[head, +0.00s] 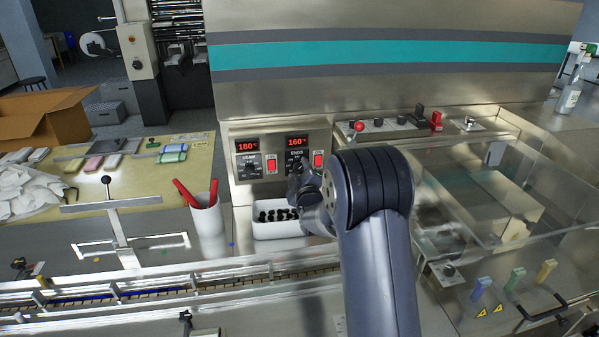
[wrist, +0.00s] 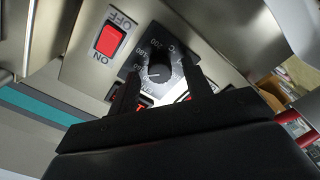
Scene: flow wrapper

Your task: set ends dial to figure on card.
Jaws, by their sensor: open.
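The ends dial (wrist: 157,72), a black knob on a dark numbered plate, shows between the fingertips in the wrist view. My gripper (wrist: 160,69) is open, one finger on each side of the knob; I cannot tell if they touch it. In the head view my gripper (head: 303,184) is at the ends side of the control panel (head: 280,137) and hides most of that dial. The ends display (head: 296,142) reads 160 in red. I cannot make out the card with the figure in either view.
The other display (head: 248,146) reads 180, with its own dial (head: 253,167) below. Red rocker switches (head: 271,165) (head: 318,160) sit close beside the dials. A white bin of black pieces (head: 263,233) and a cup with red-handled tools (head: 207,217) stand below the panel.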

